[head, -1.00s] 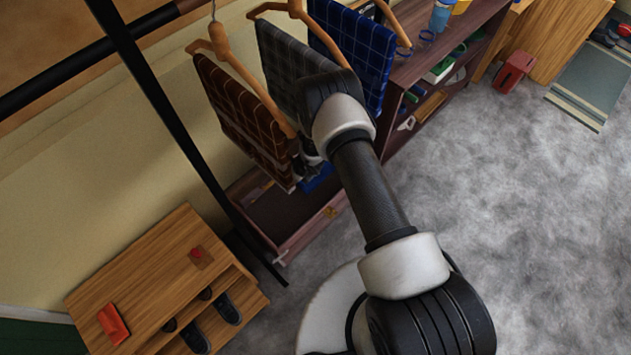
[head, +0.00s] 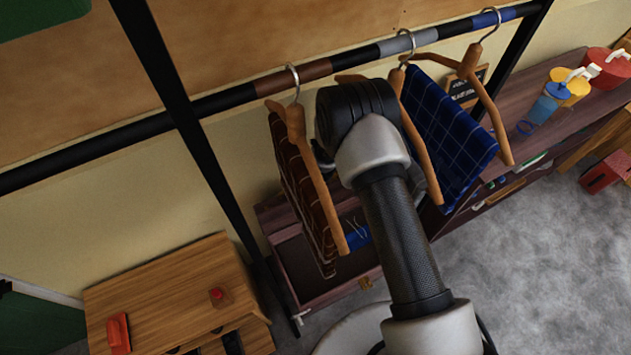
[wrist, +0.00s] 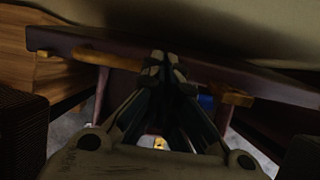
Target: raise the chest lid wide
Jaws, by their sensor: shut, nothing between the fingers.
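The dark wooden chest (head: 335,292) stands on the floor below the hanging clothes, with its inside showing and a blue thing (head: 357,235) in it. A dark panel (head: 275,217) at its back, by the wall, looks like the raised lid; how far it leans is hard to tell. In the wrist view a dark board edge (wrist: 275,83), probably the lid, runs across just beyond my gripper (wrist: 160,58). My gripper is shut and empty, its fingertips at or near that board; I cannot tell if they touch. In the head view my arm hides most of the gripper.
A brown checked cloth (head: 300,190) and a blue checked cloth (head: 445,125) hang on wooden hangers from a rail (head: 330,66), close around my arm. A black post (head: 205,150) stands left of the chest. A low wooden bench (head: 165,290) is left, a dark shelf (head: 545,100) right.

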